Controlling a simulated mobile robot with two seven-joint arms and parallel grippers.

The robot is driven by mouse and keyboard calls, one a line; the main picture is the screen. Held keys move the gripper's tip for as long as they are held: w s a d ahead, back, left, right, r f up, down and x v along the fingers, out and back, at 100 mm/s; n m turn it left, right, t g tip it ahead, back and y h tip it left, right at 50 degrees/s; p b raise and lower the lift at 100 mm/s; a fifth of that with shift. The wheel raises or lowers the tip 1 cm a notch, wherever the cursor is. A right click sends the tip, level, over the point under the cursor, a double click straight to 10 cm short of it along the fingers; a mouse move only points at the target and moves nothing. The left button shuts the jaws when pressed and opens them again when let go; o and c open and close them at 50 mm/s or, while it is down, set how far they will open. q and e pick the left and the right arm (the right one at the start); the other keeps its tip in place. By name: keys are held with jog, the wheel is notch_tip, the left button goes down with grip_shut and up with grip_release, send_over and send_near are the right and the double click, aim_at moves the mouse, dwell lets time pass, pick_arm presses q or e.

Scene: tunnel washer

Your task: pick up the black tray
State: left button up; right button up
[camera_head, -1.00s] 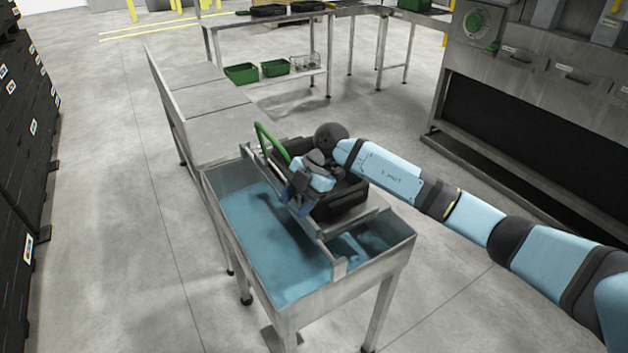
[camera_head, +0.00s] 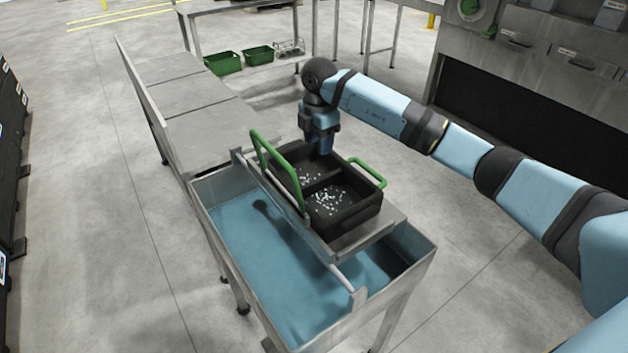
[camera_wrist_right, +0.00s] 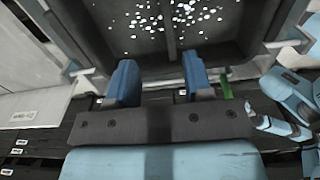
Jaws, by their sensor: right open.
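The black tray (camera_head: 345,213) rests on a metal ledge across the blue-bottomed basin. It has a divider, a green handle on each long side, and small white bits inside. The left green handle (camera_head: 277,168) stands up; the right green handle (camera_head: 368,173) is lower. My right gripper (camera_head: 325,146) points down at the tray's far end, apart from both handles. In the right wrist view its blue fingers (camera_wrist_right: 160,76) are open with nothing between them, and the tray (camera_wrist_right: 172,42) shows beyond. Whether the fingers touch the tray is unclear. My left gripper is out of view.
The metal basin (camera_head: 205,205) has raised walls and a rail (camera_head: 300,225) along the tray's left side. A flat steel table (camera_head: 190,100) adjoins it. Green bins (camera_head: 223,63) sit on a low shelf behind. A large machine (camera_head: 530,90) stands at the right.

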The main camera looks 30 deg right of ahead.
send_over(319, 179)
jog(key=f, duration=0.5)
jog(key=shift+w+d+f, duration=0.1)
jog(key=shift+w+f, duration=0.1)
jog(key=shift+f, duration=0.75)
jog(key=f, duration=0.1)
jog(key=f+p, duration=0.1)
jog(key=f, duration=0.2)
jog(key=shift+s, duration=0.3)
jog(key=shift+w+f, duration=0.1)
jog(key=shift+f, duration=0.35)
grip_shut()
